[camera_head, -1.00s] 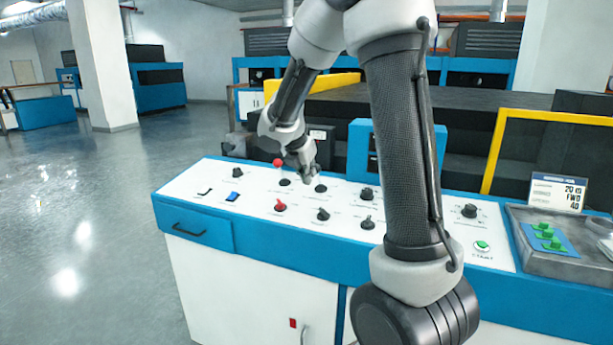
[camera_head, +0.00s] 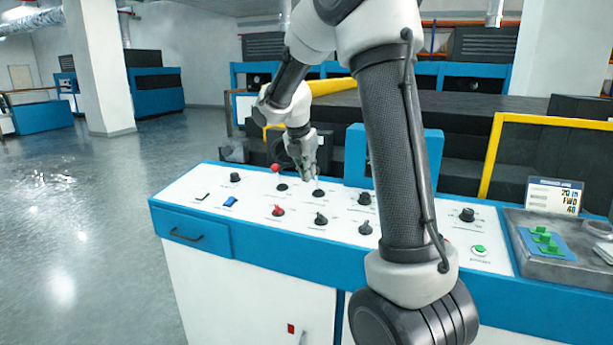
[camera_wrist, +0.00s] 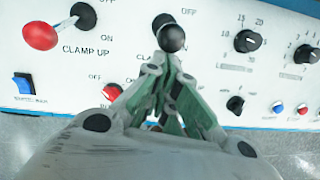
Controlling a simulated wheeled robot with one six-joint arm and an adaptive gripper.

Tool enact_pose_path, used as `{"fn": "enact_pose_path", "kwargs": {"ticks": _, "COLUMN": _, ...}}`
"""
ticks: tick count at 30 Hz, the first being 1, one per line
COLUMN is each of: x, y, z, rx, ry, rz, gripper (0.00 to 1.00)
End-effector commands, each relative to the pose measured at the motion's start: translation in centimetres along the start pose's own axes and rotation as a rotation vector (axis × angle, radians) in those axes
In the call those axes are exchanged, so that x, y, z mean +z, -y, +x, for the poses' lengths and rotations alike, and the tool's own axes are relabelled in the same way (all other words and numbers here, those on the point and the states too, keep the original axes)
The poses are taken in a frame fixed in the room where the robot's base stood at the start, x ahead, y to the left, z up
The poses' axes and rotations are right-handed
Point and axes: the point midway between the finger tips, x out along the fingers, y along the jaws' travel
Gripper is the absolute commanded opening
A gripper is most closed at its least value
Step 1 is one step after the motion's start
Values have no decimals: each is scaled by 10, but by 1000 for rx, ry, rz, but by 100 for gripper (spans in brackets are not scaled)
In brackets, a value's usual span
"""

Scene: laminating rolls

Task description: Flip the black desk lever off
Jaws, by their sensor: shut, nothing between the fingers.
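The black desk lever (camera_wrist: 171,38) has a round black knob and a dark base, with an OFF label up and to its right in the wrist view. In the head view its black base (camera_head: 318,193) shows on the white panel, with a thin rod above it; the knob is hard to make out there. My gripper (camera_wrist: 172,57) is shut and empty. Its tips are right at the near side of the knob; I cannot tell if they touch. In the head view my gripper (camera_head: 313,173) points down over the panel. The fingers cover the lower label.
A red-knobbed lever (camera_wrist: 40,35), marked CLAMP UP, stands to the left. A red rotary knob (camera_wrist: 112,91) and a blue rocker switch (camera_wrist: 22,84) lie nearer. Black dials (camera_wrist: 248,41) are to the right. A blue box (camera_head: 356,150) rises behind the panel.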

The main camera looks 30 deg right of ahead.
Motion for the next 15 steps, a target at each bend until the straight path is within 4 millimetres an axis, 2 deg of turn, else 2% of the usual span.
{"fn": "enact_pose_path", "kwargs": {"ticks": 11, "x": 39, "y": -6, "z": -4, "rx": -40, "ry": -284, "rz": -6, "gripper": 0}}
{"fn": "enact_pose_path", "kwargs": {"ticks": 15, "x": 49, "y": -7, "z": -4, "rx": -42, "ry": -284, "rz": -10, "gripper": 0}}
